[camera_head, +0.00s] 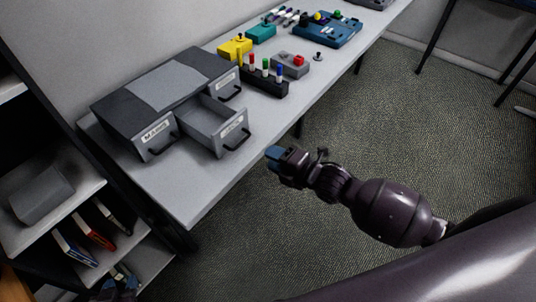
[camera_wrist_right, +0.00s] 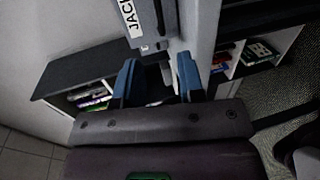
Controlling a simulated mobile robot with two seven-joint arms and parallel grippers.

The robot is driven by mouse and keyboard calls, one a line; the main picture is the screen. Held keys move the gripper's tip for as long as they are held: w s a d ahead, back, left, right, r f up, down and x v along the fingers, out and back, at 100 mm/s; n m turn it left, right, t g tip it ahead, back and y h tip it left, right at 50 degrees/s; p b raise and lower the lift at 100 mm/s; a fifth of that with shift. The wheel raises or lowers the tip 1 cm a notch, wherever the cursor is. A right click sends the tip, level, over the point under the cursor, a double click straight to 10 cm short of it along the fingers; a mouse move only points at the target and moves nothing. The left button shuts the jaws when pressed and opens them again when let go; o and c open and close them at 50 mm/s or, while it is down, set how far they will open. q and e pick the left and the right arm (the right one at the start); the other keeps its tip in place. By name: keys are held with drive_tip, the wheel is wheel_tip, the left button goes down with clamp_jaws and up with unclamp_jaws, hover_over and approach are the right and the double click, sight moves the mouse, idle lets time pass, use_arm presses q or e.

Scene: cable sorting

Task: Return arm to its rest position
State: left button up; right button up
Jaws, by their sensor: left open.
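My right gripper (camera_head: 279,156) has blue fingertips and is over the floor, just off the front edge of the table, to the right of the open drawer (camera_head: 210,121). In the right wrist view its two blue fingers (camera_wrist_right: 158,82) stand apart with nothing held between them. A grey drawer front labelled JACK (camera_wrist_right: 145,22) is beyond the fingertips. My left gripper (camera_head: 120,287) shows only partly at the bottom left, by the lower shelf, with bluish fingers; nothing is seen in it.
The grey table (camera_head: 176,196) bears a dark drawer cabinet (camera_head: 115,107), a rack of coloured connectors (camera_head: 264,78), yellow and teal blocks and a blue tray (camera_head: 345,33). A shelf unit (camera_head: 66,205) with books stands at the left. Carpet floor (camera_head: 400,130) is open to the right.

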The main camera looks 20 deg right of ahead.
idle(0.6)
drive_tip(key=s+d+f+m+h, duration=0.4)
drive_tip(key=s+m, duration=0.5)
drive_tip(key=m, duration=0.3)
drive_tip(key=s+d+f+m+g+h, duration=0.1)
drive_tip(key=s+d+f+m+h, duration=0.4)
drive_tip(key=s+d+m, duration=0.3)
drive_tip(key=f+m, duration=0.1)
drive_tip(key=m, duration=0.3)
drive_tip(key=shift+s+d+f, duration=0.2)
drive_tip(key=shift+s+d, duration=0.1)
drive_tip(key=shift+s, duration=0.1)
